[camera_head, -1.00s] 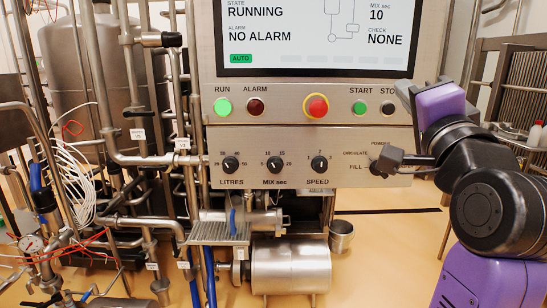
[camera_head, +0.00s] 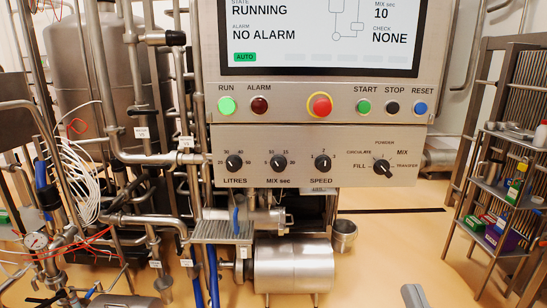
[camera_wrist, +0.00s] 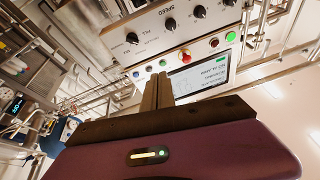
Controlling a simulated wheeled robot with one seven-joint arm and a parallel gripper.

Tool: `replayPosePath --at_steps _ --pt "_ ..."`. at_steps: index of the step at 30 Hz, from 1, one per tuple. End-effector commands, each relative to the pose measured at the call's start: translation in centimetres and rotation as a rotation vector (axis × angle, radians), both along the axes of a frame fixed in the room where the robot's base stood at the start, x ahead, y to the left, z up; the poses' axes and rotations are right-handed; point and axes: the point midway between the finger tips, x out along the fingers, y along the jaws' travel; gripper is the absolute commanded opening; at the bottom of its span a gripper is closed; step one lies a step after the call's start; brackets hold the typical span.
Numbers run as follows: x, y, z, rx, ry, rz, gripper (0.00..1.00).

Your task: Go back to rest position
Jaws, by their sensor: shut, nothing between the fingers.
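My gripper (camera_wrist: 157,92) shows in the wrist view, with its two dark fingers together and nothing between them. Its fingers point toward the control panel, which appears upside down there, and stand apart from the knobs as far as I can see. In the head view the gripper is out of frame. The control panel (camera_head: 225,150) is fully uncovered in the head view. Its selector knob (camera_head: 383,169) sits among the FILL, CIRCULATE, POWDER, MIX and TRANSFER labels; I cannot tell its exact setting. The screen (camera_head: 300,40) reads RUNNING and NO ALARM.
Pipes and valves (camera_head: 150,155) crowd the left side. A steel cylinder (camera_head: 292,266) and a small steel cup (camera_head: 344,232) are below the panel. A shelf rack (camera_head: 481,187) with bottles and boxes stands at the right.

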Motion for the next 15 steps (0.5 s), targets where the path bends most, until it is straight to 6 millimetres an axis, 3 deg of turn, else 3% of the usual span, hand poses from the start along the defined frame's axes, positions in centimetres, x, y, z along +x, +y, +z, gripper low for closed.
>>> replayPosePath --at_steps 3,15 --pt "-3.4 0.1 -3.5 -0.062 0.05 -0.012 0.0" --pt "-15.5 0.3 -11.6 -0.186 0.248 -0.029 0.0"
